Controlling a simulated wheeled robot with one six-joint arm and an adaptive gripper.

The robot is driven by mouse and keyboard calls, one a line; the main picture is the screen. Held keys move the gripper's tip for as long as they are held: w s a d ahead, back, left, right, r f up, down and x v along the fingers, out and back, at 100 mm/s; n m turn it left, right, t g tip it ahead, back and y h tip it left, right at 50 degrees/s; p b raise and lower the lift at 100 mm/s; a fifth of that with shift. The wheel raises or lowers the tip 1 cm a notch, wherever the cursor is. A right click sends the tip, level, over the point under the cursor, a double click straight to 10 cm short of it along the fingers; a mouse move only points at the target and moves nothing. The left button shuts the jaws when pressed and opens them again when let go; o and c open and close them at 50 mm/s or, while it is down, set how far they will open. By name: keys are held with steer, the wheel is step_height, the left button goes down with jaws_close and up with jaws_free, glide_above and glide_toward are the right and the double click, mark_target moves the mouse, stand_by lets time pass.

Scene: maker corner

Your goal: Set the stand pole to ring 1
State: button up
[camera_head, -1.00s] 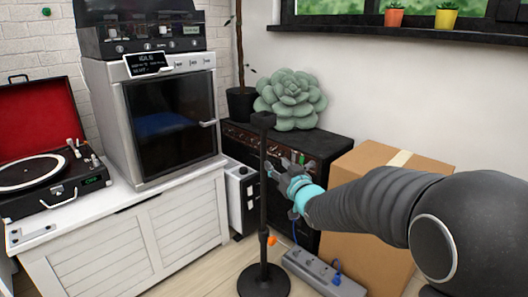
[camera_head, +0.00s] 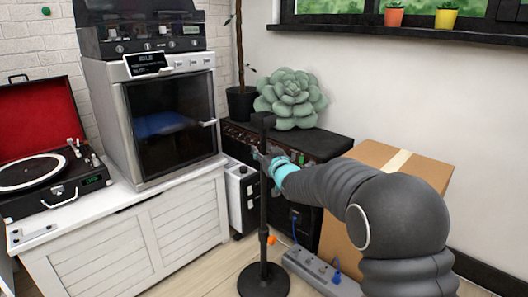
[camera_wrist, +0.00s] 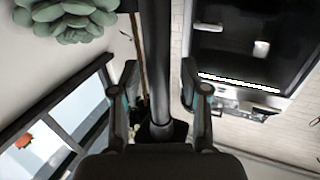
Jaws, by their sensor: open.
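The stand pole (camera_head: 264,205) is a thin black upright pole on a round black base (camera_head: 264,281). An orange knob (camera_head: 272,240) sits low on it, beside a dark collar. A small black piece tops the pole (camera_head: 263,120). My gripper (camera_head: 268,162) is at the upper part of the pole. In the wrist view the pole (camera_wrist: 157,60) runs between the two open fingers of my gripper (camera_wrist: 160,82), with a gap on each side. A wider dark collar (camera_wrist: 162,131) shows on the pole there. I cannot make out ring marks or numbers.
A black amplifier (camera_head: 320,143) with a green succulent (camera_head: 292,98) stands behind the pole. A cardboard box (camera_head: 384,157) is at the right and a power strip (camera_head: 310,268) lies near the base. A white cabinet (camera_head: 125,235) stands left.

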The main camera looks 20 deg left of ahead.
mark_target(267, 124)
steer(key=shift+c, duration=0.2)
jaws_close()
steer(key=shift+r, duration=0.1)
step_height(267, 124, up, 10)
steer(key=p, duration=0.4)
steer(key=shift+r, duration=0.2)
steer(key=shift+o, duration=0.2)
jaws_free()
steer(key=shift+f, duration=0.2)
